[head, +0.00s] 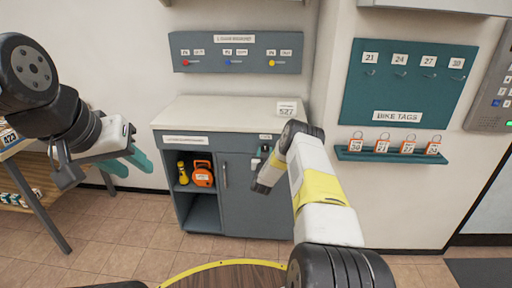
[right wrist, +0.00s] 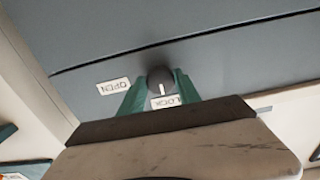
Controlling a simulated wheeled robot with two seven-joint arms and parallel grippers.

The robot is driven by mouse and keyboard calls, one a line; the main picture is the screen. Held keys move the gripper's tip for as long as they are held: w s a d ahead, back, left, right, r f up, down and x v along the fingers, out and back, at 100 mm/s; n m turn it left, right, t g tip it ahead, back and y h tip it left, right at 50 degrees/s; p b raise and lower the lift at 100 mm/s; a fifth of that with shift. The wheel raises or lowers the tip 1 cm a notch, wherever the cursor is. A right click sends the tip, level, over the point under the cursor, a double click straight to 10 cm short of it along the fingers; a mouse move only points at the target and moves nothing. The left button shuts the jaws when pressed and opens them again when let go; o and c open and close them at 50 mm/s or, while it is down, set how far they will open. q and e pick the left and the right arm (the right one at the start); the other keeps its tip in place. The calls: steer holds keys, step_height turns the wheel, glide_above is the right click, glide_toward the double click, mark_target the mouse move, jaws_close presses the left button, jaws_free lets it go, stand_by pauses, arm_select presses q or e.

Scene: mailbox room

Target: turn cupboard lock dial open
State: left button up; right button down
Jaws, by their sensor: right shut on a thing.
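The cupboard (head: 262,210) is blue-grey with a pale top and stands against the wall in the head view. Its lock dial (right wrist: 159,76) is a dark round knob on the blue-grey face in the right wrist view. A white mark on the dial points at the LOCK label (right wrist: 166,102); the OPEN label (right wrist: 113,87) sits to the left. My right gripper (right wrist: 157,83) has its teal fingers on either side of the dial, shut on it. In the head view my right arm largely hides this spot. My left gripper (head: 134,163) is open and empty, left of the cupboard.
An open compartment holds a yellow flashlight (head: 183,173) and an orange item (head: 203,174). The door has a vertical handle (head: 225,174). A round wooden surface (head: 230,278) is in front.

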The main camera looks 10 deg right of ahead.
steer(key=shift+m, duration=0.3)
steer(key=m, duration=0.3)
steer(key=shift+m, duration=0.4)
steer(key=m, duration=0.4)
steer(key=shift+m, duration=0.3)
steer(key=m, duration=0.8)
steer(key=shift+a+r+m, duration=0.1)
steer(key=shift+m, duration=0.2)
steer(key=c, duration=0.9)
jaws_free()
